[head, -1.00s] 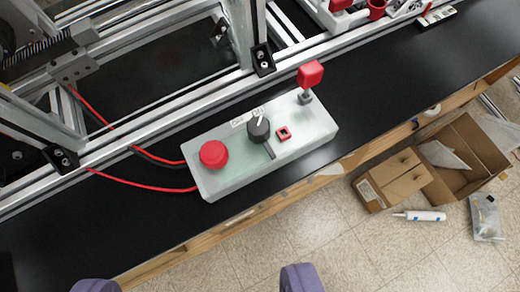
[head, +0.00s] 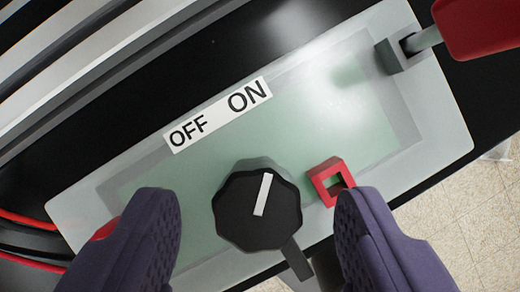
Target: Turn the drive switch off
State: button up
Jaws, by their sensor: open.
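The drive switch (head: 257,208) is a black knob with a ridged edge on a pale green and grey control box (head: 90,205). Its white mark points up and slightly right, nearer the ON side of the label (head: 218,114) than the OFF side. A dark bar sticks out from below the knob. My gripper (head: 252,205) is open, with one purple finger on each side of the knob. Gaps show between both fingers and the knob, so it is not held.
A small red square frame (head: 320,188) sits close beside my right finger. A red-handled part (head: 482,25) rises at the box's upper right. A red button (head: 105,230) is mostly hidden by my left finger. Red and black cables (head: 28,218) run at the left.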

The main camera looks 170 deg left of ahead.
jog(key=shift+w+f, duration=0.2)
jog(key=shift+f, duration=0.45)
jog(key=c, duration=1)
jog(key=shift+c, duration=0.2)
